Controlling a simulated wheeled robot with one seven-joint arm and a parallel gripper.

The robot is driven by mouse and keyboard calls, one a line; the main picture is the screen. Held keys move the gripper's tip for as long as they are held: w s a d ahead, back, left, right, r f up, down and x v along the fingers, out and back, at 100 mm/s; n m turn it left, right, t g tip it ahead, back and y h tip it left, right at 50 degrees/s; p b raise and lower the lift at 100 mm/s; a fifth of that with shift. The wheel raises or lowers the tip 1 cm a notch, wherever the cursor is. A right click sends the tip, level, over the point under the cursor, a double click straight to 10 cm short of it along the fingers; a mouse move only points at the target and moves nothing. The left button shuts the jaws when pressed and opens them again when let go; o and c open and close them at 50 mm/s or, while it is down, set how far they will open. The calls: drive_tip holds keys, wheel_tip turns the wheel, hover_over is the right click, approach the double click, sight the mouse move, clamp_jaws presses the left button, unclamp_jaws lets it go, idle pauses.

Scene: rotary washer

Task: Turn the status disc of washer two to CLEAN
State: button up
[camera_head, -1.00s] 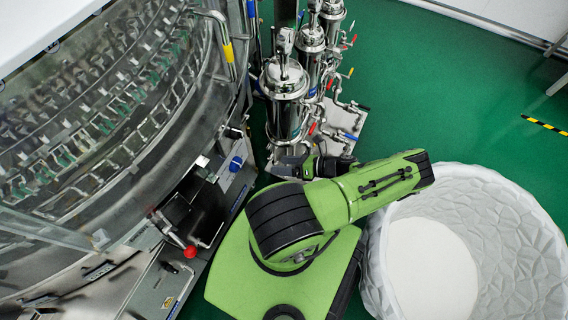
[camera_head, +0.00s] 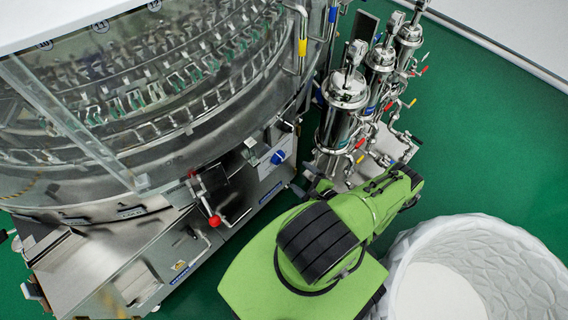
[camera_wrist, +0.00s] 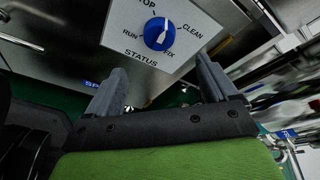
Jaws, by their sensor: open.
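The status disc (camera_wrist: 159,34) is a round blue knob with a white pointer bar on a pale plate in the wrist view. Labels around it read RUN, FIX, CLEAN and a cut-off one ending in TOP, with STATUS below. The bar's upper end lies between TOP and CLEAN; I cannot tell which end is the pointer. A blue knob (camera_head: 278,157) also shows on the rotary washer's side (camera_head: 262,172) in the head view. My gripper (camera_wrist: 160,67) is open and empty, its fingers apart below the disc and not touching it. No washer number is readable at the disc.
Steel filter cylinders (camera_head: 344,105) with coloured valve handles stand right of the washer. A red knob (camera_head: 214,221) sticks out left of the blue one. A large white tub (camera_head: 480,245) stands at the lower right. Green floor is clear beyond.

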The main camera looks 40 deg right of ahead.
sight(279, 158)
drive_tip(key=b+x, duration=0.3)
drive_tip(key=x, duration=0.8)
drive_tip(key=c, duration=1)
